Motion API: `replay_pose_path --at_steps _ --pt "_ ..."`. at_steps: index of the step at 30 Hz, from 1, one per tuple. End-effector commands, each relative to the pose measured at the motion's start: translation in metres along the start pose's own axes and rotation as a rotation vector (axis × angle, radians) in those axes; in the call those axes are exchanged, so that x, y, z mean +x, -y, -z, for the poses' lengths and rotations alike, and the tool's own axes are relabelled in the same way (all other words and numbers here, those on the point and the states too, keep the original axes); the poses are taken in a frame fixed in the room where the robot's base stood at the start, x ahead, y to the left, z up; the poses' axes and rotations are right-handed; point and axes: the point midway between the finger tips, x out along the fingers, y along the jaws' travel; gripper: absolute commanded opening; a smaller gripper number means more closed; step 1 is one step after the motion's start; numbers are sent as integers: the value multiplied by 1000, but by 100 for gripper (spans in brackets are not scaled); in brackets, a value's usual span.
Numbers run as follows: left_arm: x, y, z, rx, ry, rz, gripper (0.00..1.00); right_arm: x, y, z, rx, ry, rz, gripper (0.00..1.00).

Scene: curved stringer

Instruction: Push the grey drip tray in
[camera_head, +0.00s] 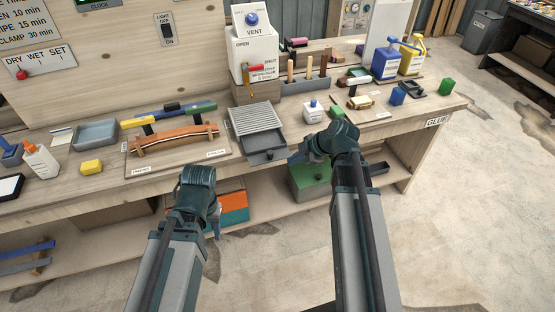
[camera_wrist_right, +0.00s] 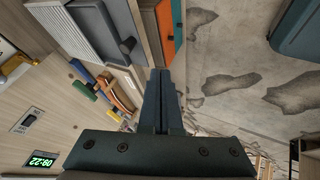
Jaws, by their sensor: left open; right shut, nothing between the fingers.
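The grey drip tray (camera_head: 266,148) sticks out at the bench's front edge, below a ribbed grey grating (camera_head: 253,118). Its dark front has a small handle. In the right wrist view the tray (camera_wrist_right: 103,22) is at the upper left, with its handle toward the fingers. My right gripper (camera_head: 296,158) is shut and empty, just right of the tray front, apparently apart from it. It also shows in the right wrist view (camera_wrist_right: 160,72). My left gripper (camera_head: 217,230) is open below the bench edge, left of the tray; its fingers are partly hidden by its wrist.
A board with a curved wooden piece and clamps (camera_head: 178,135) lies left of the tray. A white bottle (camera_head: 312,111) stands to the right. A green box (camera_head: 310,181) and an orange bin (camera_head: 233,207) are on the lower shelf. The floor in front is clear.

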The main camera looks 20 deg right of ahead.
Motion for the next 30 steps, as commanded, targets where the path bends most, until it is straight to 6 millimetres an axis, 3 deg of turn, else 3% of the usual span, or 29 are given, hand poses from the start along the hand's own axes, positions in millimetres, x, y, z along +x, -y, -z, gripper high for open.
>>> replay_pose_path --at_steps 6,11,27,29,30 --pt "-1 0 0 0 0 0 50 -6 -7 -7 -43 -8 -29 0" --pt "7 -1 0 0 0 0 50 4 -6 -8 -43 -8 -27 0" --pt "79 -8 5 0 0 0 50 95 -7 -8 -44 -8 -25 0" --pt "85 -8 5 0 0 0 50 103 -8 -8 -42 -8 -26 0" --pt "76 -7 4 0 0 0 50 100 -21 -5 -42 -7 -26 0"
